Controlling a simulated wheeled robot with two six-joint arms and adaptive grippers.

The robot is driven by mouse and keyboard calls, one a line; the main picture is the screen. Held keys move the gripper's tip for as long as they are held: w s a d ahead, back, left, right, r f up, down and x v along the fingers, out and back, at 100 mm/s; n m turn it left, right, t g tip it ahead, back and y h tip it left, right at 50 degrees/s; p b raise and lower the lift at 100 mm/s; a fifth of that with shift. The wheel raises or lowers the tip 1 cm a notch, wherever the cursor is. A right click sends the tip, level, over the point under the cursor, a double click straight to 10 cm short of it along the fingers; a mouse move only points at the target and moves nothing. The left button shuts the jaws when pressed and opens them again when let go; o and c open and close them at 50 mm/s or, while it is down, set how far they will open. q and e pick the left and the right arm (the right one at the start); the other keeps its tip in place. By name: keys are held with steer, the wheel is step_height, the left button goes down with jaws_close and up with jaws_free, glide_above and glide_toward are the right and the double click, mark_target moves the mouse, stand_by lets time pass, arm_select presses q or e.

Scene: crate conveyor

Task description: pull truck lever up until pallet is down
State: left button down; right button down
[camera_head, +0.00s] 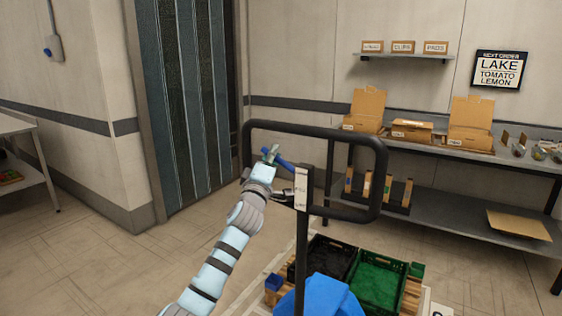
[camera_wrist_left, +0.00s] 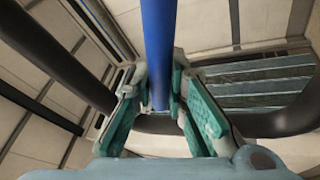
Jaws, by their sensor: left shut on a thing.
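The blue lever (camera_head: 279,158) sits inside the black loop handle (camera_head: 318,128) of the pallet truck, near the top of its black post (camera_head: 302,247). My left gripper (camera_head: 270,155) is shut on the lever. In the left wrist view the blue lever (camera_wrist_left: 160,50) runs between the teal finger pads of the left gripper (camera_wrist_left: 160,100). The wooden pallet (camera_head: 411,298) shows low in the head view with crates on it. Whether it touches the floor cannot be told. My right gripper is not in view.
A black crate (camera_head: 331,243) and a green crate (camera_head: 402,262) ride on the pallet behind the blue truck body (camera_head: 325,297). A metal shelf bench (camera_head: 480,155) with cardboard boxes stands at the back right. Floor at the left is clear.

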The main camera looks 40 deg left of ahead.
arm_select(q)
steer(key=c, duration=1.6)
jaws_free()
steer(key=shift+o, duration=0.2)
steer(key=v, duration=1.2)
